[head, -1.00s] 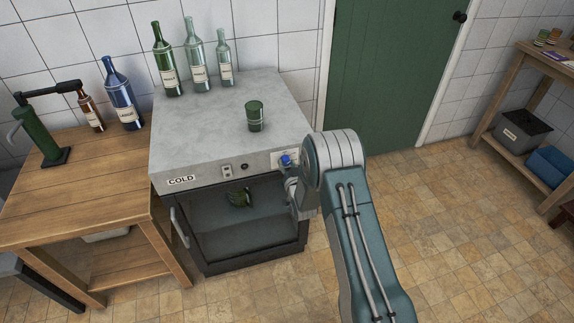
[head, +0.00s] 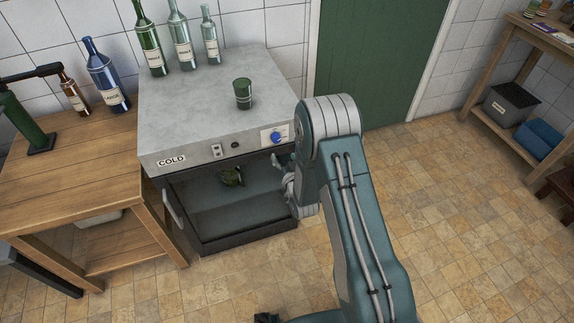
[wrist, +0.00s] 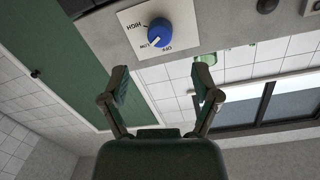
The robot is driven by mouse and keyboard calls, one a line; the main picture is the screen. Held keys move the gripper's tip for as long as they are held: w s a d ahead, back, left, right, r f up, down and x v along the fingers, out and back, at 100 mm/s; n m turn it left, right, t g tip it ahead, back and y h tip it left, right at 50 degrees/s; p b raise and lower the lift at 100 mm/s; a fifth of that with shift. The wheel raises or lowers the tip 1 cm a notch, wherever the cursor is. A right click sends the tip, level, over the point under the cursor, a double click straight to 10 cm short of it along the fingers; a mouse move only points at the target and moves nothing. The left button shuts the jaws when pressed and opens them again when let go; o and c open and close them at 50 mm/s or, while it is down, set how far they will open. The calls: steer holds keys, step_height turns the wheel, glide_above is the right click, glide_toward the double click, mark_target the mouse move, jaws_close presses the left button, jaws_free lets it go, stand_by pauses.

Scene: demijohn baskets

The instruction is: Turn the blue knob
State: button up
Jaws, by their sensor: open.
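The blue knob (head: 276,138) sits on a white plate at the right end of the front panel of the grey COLD cabinet (head: 185,139). In the wrist view the knob (wrist: 160,32) is round with a white pointer mark, and the plate around it reads HIGH, LOW and OFF. The pointer lies near LOW and OFF. My gripper (wrist: 160,90) is open and empty, its two fingers spread below the knob in the wrist view and apart from it. In the head view my gripper (head: 284,162) is just below the knob, partly hidden by my arm.
A green cup (head: 243,94) and several bottles (head: 181,45) stand on the cabinet top. A glass-fronted compartment (head: 235,205) is below the panel. A wooden table (head: 70,185) adjoins it at left.

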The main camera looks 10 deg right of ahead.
steer(key=s, duration=0.4)
steer(key=shift+d+r, duration=0.1)
steer(key=shift+d, duration=0.2)
steer(key=s+d+r+g+h, duration=0.1)
steer(key=s+d+r+g, duration=0.15)
steer(key=r, duration=0.85)
steer(key=s+d+r+g+h, duration=0.1)
steer(key=s+r+g, duration=0.2)
steer(key=r, duration=0.7)
steer(key=s+r+g, duration=0.2)
steer(key=s+r, duration=0.1)
steer(key=s, duration=0.6)
steer(key=s+d+r+g, duration=0.1)
steer(key=s+r+g, duration=0.1)
steer(key=s, duration=0.6)
steer(key=s+d+r+n+g, duration=0.1)
steer(key=s+r+g, duration=0.1)
steer(key=s, duration=0.7)
steer(key=shift+s+d+r+h, duration=0.25)
steer(key=shift+s+r+h, duration=0.05)
steer(key=shift+r, duration=0.6)
